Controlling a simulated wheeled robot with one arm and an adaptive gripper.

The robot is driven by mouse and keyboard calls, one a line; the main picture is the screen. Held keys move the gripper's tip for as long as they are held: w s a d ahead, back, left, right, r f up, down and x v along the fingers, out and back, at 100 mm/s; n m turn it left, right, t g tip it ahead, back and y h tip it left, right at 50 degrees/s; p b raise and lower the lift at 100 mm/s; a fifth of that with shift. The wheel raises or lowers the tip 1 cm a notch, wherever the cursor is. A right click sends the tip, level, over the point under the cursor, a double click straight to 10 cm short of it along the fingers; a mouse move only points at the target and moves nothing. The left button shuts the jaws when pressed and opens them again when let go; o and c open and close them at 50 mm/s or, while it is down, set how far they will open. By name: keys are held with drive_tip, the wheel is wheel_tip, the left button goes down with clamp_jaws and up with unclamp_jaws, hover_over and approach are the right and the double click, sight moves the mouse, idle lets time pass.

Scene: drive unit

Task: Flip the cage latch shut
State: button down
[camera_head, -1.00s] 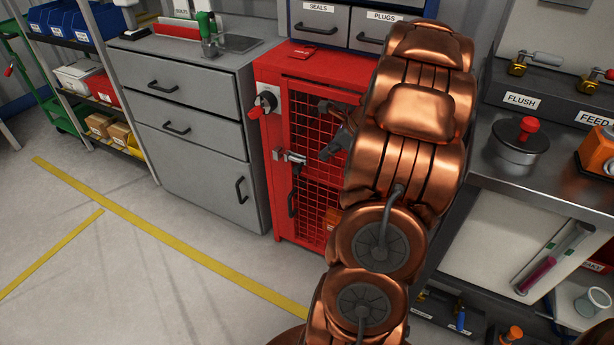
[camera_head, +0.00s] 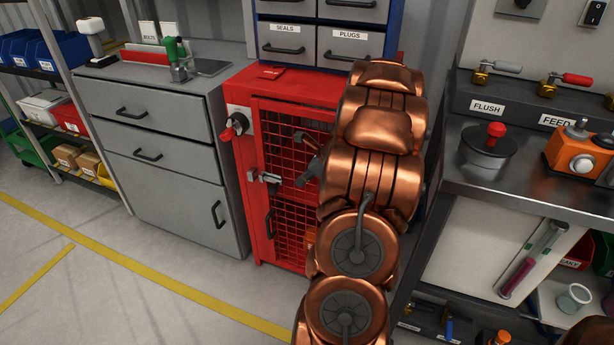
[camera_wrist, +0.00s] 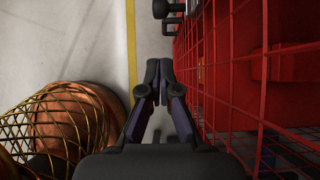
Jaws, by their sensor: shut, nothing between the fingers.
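The red cage (camera_head: 247,215) has a mesh door. Its metal latch (camera_head: 265,177) sits at the door's left edge, with a grey bar pointing right; I cannot tell its exact position. My gripper (camera_head: 303,180) is just right of the latch, in front of the mesh and apart from the latch. In the wrist view my gripper (camera_wrist: 158,72) is shut and empty, its dark fingertips together beside the red mesh (camera_wrist: 222,70). Dark metal parts stick out from the cage at the top of that view; I cannot tell which is the latch. My arm hides the cage's right side.
A rotary switch with a red handle (camera_head: 235,124) juts out above the latch. A black door handle (camera_head: 270,224) is below it. A grey drawer cabinet (camera_head: 160,143) stands left, a steel workbench (camera_head: 520,195) right. The floor in front is clear.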

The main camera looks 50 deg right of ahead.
sight(277, 191)
drive_tip(key=w+a+f+b, duration=0.1)
drive_tip(key=w+a+f, duration=0.1)
drive_tip(key=w+f, duration=0.3)
drive_tip(key=shift+w+f, duration=0.15)
drive_tip(key=shift+w, duration=0.6)
drive_tip(key=shift+w, duration=0.15)
